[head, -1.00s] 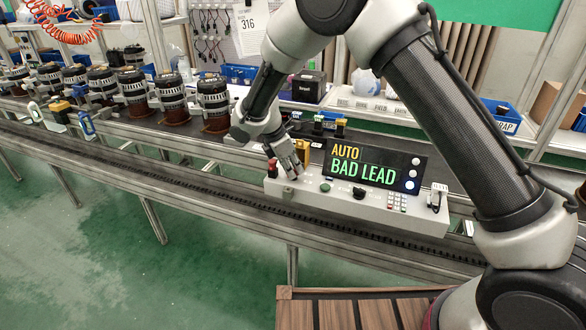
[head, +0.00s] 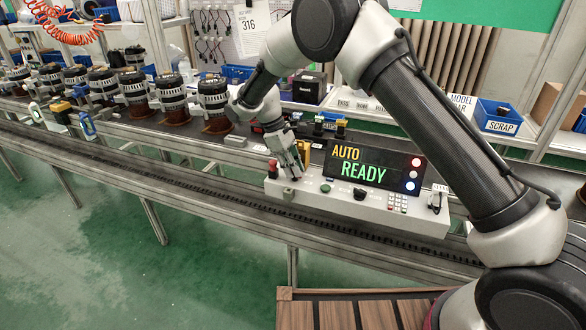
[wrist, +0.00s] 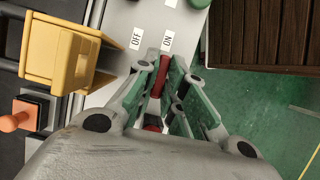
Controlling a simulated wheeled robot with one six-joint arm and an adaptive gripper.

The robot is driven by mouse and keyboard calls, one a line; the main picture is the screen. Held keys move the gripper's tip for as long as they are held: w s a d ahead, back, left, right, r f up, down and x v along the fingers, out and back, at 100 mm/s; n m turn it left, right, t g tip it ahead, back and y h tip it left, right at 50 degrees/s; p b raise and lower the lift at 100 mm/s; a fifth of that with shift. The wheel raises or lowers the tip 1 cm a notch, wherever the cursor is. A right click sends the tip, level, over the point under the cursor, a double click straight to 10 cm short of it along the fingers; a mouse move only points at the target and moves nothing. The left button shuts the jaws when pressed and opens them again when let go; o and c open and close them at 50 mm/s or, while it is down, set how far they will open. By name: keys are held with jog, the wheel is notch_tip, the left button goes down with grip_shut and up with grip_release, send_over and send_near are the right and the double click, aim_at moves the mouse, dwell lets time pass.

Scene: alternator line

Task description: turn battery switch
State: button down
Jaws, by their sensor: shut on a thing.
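The control box (head: 405,219) carries a dark display (head: 372,167) that reads AUTO and READY. My gripper (head: 297,176) is down at the left end of the box. In the wrist view, my gripper (wrist: 163,85) has its green-lined fingers closed around a red switch handle (wrist: 166,66). The handle's end shows just below the ON label (wrist: 168,41), with the OFF label (wrist: 136,39) to its left. Fingers hide much of the handle and its base.
A red knob (head: 272,167) stands at the box's left end, close to my gripper. A yellow block (wrist: 60,58) and an orange-tipped part (wrist: 17,121) lie left of it in the wrist view. Several alternators (head: 214,103) stand along the line to the left.

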jog(key=shift+m, duration=0.3)
jog(key=c, duration=1.5)
grip_release()
jog(key=v, duration=1.2)
jog(key=shift+w+d, duration=0.1)
jog(key=shift+w, duration=0.05)
